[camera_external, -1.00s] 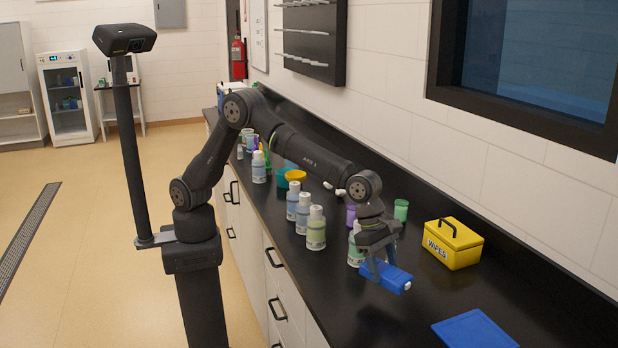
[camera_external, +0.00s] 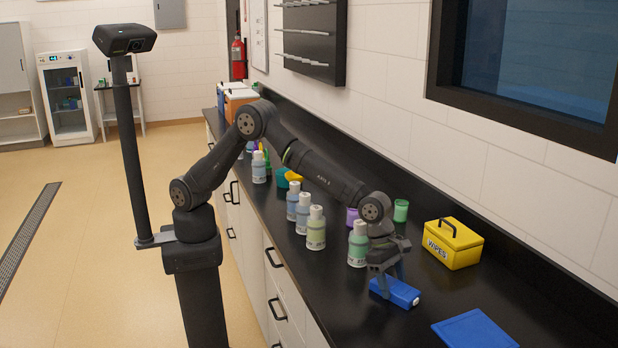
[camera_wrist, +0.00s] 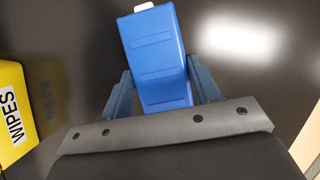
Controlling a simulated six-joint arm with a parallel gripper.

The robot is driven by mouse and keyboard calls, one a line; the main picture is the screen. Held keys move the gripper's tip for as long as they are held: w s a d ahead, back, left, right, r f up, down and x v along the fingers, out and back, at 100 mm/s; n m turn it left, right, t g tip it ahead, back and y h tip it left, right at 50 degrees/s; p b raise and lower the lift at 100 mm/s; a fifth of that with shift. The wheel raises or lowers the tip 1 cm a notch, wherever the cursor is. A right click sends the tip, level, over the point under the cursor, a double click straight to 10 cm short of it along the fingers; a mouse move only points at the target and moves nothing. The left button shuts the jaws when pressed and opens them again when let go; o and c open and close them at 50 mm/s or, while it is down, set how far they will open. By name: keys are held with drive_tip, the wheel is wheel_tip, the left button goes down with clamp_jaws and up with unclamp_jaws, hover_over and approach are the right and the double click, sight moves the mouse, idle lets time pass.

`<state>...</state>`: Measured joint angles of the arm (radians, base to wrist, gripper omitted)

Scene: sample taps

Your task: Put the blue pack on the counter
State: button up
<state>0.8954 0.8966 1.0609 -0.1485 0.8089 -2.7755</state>
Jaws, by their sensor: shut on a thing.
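The blue pack (camera_external: 403,293) is a small blue box with a white tab at one end. My gripper (camera_external: 387,279) is shut on it, pointing down, and holds it at or just above the black counter (camera_external: 450,300); I cannot tell for sure whether it touches. In the wrist view the pack (camera_wrist: 155,55) lies between the two fingers of my gripper (camera_wrist: 160,92), its white tab pointing away. The pack's near end is partly hidden by the gripper.
A yellow wipes box (camera_external: 453,243) stands behind the pack. A flat blue mat (camera_external: 474,329) lies to its right. A green-tinted bottle (camera_external: 358,244) stands close to the left of my gripper, with more bottles beyond. The counter between pack and mat is clear.

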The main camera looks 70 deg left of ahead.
sight(398, 287)
drive_tip(key=o, duration=1.1)
drive_tip(key=v, duration=1.2)
drive_tip(key=x, duration=1.2)
drive_tip(key=shift+r, duration=1.85)
drive_tip(key=shift+f, duration=0.1)
